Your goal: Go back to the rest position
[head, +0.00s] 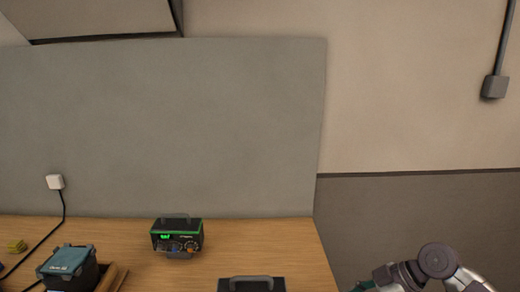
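Part of my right arm (425,272) shows at the bottom right of the head view, past the right edge of the wooden table (285,245). Its gripper is out of the picture. My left arm and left gripper are not in view. No faders can be made out in this view.
A small black device with a green-lit display (177,237) stands on the table. A dark case with a handle (251,284) is cut off at the bottom edge. A teal-lidded box (68,265) and a yellow-green item (17,246) are at left. Bare wood lies right of the device.

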